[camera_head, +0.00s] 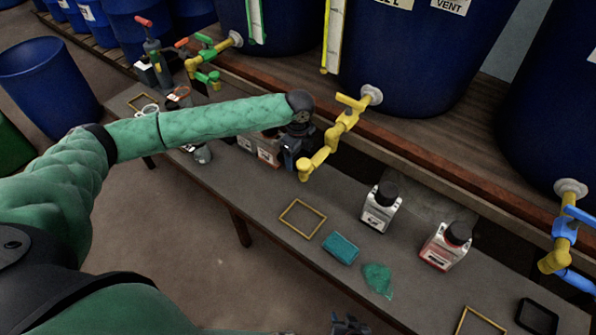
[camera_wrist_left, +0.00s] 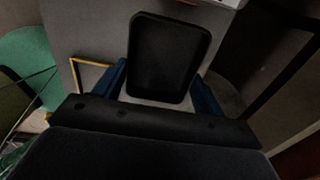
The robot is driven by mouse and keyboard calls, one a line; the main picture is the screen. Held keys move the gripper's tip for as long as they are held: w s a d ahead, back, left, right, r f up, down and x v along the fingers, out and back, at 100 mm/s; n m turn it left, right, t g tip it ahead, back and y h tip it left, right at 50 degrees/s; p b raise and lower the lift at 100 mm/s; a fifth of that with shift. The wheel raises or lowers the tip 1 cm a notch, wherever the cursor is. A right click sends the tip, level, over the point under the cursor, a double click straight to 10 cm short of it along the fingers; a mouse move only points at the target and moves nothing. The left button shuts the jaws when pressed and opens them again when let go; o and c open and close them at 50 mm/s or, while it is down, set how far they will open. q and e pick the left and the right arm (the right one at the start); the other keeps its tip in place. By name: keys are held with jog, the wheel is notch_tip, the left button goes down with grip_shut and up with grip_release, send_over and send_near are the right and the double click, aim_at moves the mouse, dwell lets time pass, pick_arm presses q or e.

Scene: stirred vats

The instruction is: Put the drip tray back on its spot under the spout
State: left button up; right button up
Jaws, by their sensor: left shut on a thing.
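A black, shallow drip tray (camera_wrist_left: 168,55) with rounded corners sits between the blue fingers of my left gripper (camera_wrist_left: 161,80) in the left wrist view. The gripper is shut on it. In the head view the left arm reaches to beside the middle yellow spout (camera_head: 318,158); its gripper is mostly hidden by the wrist, and I cannot make out the tray there. A yellow outline (camera_head: 302,218) lies empty on the bench in front of that spout. A yellow outline (camera_wrist_left: 92,72) also shows left of the tray in the wrist view. My right gripper (camera_head: 350,325) is cut off at the bottom edge.
Another black tray (camera_head: 537,317) lies beside a yellow outline (camera_head: 480,322) at lower right. A teal sponge (camera_head: 341,248), a green cloth (camera_head: 378,279), a white bottle (camera_head: 381,208) and a red-and-white bottle (camera_head: 446,246) are on the bench. Blue vats (camera_head: 410,65) stand behind.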

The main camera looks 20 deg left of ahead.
aim_at(298, 177)
pick_arm(q)
jog(key=shift+f, duration=3.9)
jog(key=shift+f, duration=0.1)
jog(key=o, duration=1.1)
jog(key=shift+c, duration=0.2)
notch_tip(298, 177, up, 12)
jog(key=shift+r, duration=0.15)
